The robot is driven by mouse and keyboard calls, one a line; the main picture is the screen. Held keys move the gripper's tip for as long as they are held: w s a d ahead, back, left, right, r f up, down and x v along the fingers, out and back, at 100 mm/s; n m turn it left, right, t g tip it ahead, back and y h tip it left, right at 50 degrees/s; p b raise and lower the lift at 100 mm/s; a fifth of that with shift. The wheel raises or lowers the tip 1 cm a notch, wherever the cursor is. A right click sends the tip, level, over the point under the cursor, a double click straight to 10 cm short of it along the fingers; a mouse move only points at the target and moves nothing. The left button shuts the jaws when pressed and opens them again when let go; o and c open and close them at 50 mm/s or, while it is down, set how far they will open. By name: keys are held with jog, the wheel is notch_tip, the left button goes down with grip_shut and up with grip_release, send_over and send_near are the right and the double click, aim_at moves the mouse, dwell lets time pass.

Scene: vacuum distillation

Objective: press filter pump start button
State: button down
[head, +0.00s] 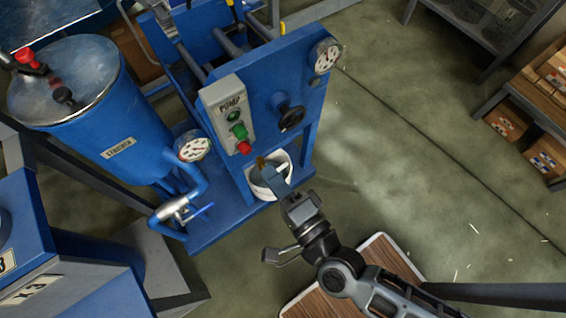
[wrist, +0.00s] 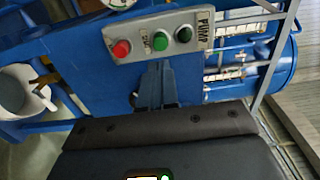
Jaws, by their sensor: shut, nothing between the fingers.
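The grey pump control box (head: 227,113) is mounted on the blue filter frame and carries a PUMP label. It has a dark green lamp (head: 233,116), a bright green button (head: 239,131) and a red button (head: 244,147) below it. In the wrist view the box (wrist: 140,50) lies ahead of my gripper, with the red button (wrist: 121,49) left, the green button (wrist: 159,41) mid and the lamp (wrist: 184,35) right. My gripper (head: 262,163) is shut and empty, near the red button's lower right in the head view. In the wrist view its fingers (wrist: 156,72) point toward the green button; contact is not visible.
A white bucket (head: 258,188) stands behind my gripper on the blue frame. A black knob (head: 290,114) and a gauge (head: 325,55) are right of the box. A blue tank (head: 95,110) stands left. Open floor (head: 400,150) lies right.

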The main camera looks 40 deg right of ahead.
aim_at(242, 137)
jog(key=w+p, duration=0.1)
jog(key=w, duration=0.7)
jog(key=shift+w+p, duration=0.2)
jog(key=shift+p, duration=0.1)
